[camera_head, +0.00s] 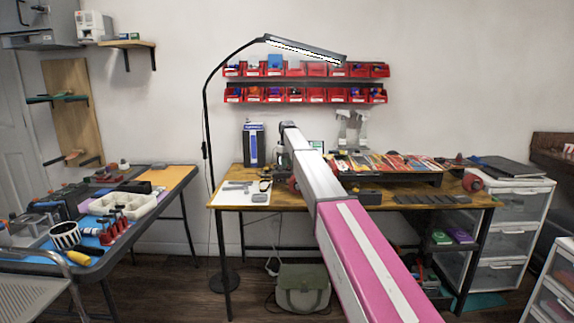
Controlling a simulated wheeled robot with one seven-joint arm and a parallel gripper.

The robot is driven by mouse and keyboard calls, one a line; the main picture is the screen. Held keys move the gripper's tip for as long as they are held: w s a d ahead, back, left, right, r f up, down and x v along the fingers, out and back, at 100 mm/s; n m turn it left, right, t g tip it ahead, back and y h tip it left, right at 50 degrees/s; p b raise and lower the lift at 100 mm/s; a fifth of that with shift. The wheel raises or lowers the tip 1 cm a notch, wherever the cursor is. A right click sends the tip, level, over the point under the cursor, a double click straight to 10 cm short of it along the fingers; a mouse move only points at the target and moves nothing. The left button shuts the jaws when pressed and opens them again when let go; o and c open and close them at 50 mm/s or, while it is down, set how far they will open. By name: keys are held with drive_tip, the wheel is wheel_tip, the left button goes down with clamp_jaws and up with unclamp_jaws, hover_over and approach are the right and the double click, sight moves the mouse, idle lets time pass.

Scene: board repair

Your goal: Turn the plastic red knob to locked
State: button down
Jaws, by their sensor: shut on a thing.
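My arm, a long white link and a pink link, reaches from the lower right up across the wooden workbench (228,198). It covers the middle of the bench. My gripper is hidden behind it, so I cannot see its jaws or what is between them. A dark red round part (294,184) shows at the bench just left of my arm. A similar red round part (472,182) sits at the right end of the bench. I cannot tell whether either is the plastic red knob, nor which way a knob is turned.
Red parts bins (309,95) hang on the wall behind. A black lamp (205,130) stands left of the bench. A crowded side table (176,178) is at the left. White drawers (510,220) stand at the right. A bag (302,288) lies under the bench.

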drive_tip(key=m, duration=0.5)
drive_tip(key=shift+m, duration=2.5)
drive_tip(key=c, duration=1.3)
unclamp_jaws()
drive_tip(key=shift+o, duration=0.2)
wheel_tip(320, 180, up, 11)
